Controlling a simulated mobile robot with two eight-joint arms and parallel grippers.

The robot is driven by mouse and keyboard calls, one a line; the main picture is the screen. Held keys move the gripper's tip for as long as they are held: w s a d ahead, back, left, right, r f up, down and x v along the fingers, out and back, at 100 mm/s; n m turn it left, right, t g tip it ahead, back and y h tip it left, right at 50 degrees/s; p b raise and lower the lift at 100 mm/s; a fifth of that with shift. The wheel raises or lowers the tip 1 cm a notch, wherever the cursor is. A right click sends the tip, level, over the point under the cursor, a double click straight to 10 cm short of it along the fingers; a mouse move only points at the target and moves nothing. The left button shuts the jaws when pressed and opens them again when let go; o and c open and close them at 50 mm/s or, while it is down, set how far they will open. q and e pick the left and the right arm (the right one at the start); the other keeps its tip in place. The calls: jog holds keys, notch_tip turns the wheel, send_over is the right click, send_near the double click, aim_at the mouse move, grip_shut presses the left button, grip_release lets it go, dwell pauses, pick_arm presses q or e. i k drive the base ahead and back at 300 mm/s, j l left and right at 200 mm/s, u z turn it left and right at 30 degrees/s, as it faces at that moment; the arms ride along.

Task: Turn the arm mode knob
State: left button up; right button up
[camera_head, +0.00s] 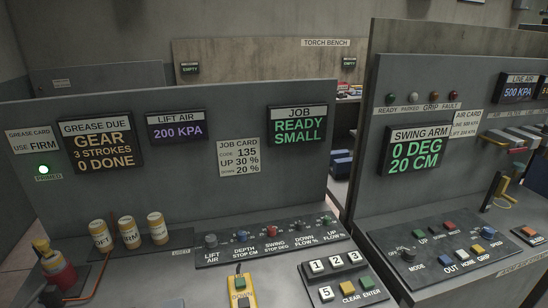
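A dark round knob (407,255) sits at the left end of the sloped control strip on the right console, above the label MODE. Its pointer setting is too small to read. The swing arm display (417,148) above it reads 0 DEG, 20 CM in green. Neither of my grippers shows in the head view.
Blue, red and yellow buttons (462,240) share the knob's strip. A yellow hooked part (497,188) stands behind it. The left console holds a lift air knob (210,241), a number keypad (335,265), yellow-capped canisters (128,232) and a yellow pendant (241,290).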

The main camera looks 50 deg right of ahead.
aim_at(409, 255)
jog(key=z, duration=3.2)
